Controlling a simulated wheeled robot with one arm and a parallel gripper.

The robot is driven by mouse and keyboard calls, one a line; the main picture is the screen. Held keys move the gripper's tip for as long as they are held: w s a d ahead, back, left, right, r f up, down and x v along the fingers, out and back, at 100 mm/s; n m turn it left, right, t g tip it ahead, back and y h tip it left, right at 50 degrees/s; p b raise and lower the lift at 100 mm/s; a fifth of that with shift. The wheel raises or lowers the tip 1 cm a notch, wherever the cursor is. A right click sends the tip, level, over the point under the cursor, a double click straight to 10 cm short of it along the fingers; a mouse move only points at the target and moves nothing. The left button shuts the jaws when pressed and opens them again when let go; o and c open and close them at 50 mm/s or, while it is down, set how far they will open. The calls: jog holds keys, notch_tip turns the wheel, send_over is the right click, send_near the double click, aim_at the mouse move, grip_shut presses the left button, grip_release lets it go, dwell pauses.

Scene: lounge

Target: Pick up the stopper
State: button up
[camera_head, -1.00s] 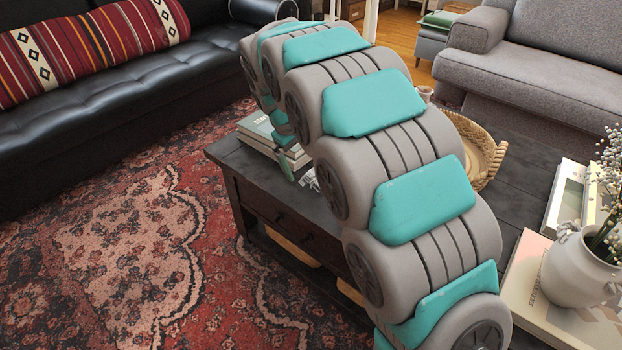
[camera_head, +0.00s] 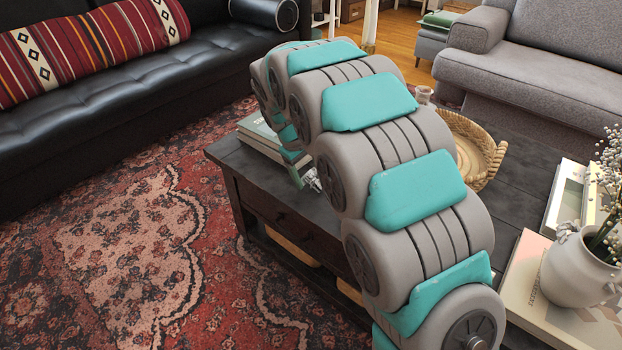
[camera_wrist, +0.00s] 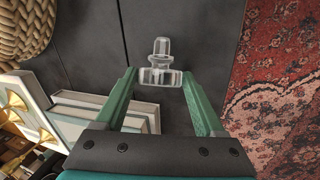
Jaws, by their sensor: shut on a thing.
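The dark coffee table (camera_head: 233,164) bears books (camera_head: 262,136) near the gripper, a woven tray (camera_head: 487,160), and a white vase (camera_head: 580,268) on a book at right. A black sofa (camera_head: 120,110) and a patterned rug (camera_head: 130,250) lie left.

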jog(key=c, duration=0.7)
jog(key=shift+o, duration=0.2)
jog(key=shift+r, duration=0.1)
